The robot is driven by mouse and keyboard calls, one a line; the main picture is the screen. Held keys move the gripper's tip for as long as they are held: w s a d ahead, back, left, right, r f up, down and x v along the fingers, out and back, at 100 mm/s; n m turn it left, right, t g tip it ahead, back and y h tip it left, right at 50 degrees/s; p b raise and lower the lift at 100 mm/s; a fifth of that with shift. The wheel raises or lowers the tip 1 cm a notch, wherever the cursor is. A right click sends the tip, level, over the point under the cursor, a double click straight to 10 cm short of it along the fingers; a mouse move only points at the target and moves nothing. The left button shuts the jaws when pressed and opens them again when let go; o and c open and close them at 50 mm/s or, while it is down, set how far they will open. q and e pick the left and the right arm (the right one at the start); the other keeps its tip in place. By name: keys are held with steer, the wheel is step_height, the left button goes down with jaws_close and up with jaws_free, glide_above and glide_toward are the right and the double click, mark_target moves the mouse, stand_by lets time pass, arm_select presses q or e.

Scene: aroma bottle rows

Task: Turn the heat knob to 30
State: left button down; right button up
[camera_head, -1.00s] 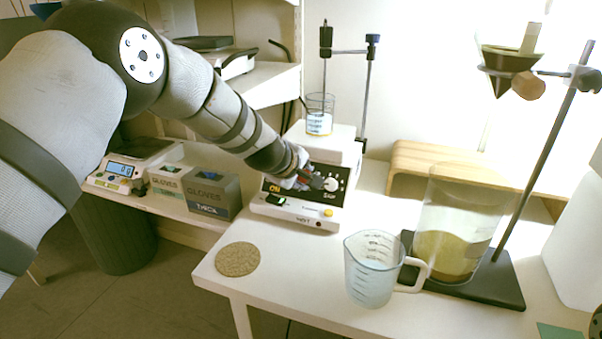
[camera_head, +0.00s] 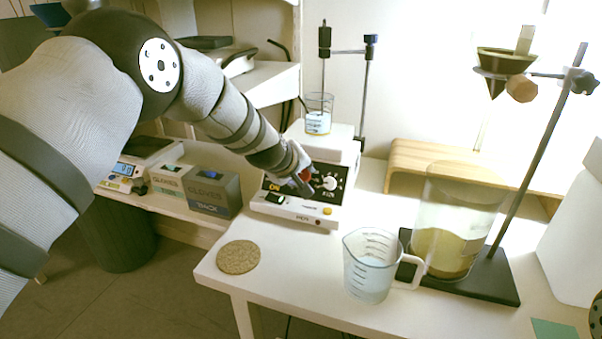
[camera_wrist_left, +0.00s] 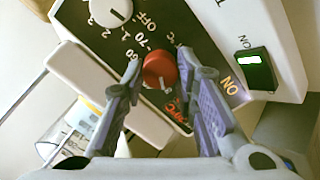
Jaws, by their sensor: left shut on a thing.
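The hotplate stirrer (camera_head: 350,150) stands at the back left of the white table, with a black control panel. Its red knob (camera_wrist_left: 159,70), beside the °C, 60 and 70 marks, sits between the fingers of my left gripper (camera_wrist_left: 162,78) in the left wrist view. The left gripper (camera_head: 303,184) is shut on this knob, which shows only partly in the head view (camera_head: 305,173). The knob's exact setting is not readable. A white knob (camera_wrist_left: 110,10) is beside it on the same panel.
A green-lit ON switch (camera_wrist_left: 254,70) is on the stirrer. A beaker (camera_head: 318,122) stands on its top plate. A measuring jug (camera_head: 368,275), a cork mat (camera_head: 238,257) and a filter stand base (camera_head: 490,280) are in front.

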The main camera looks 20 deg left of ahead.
arm_select(q)
steer(key=c, duration=1.3)
jaws_free()
steer(key=v, duration=1.2)
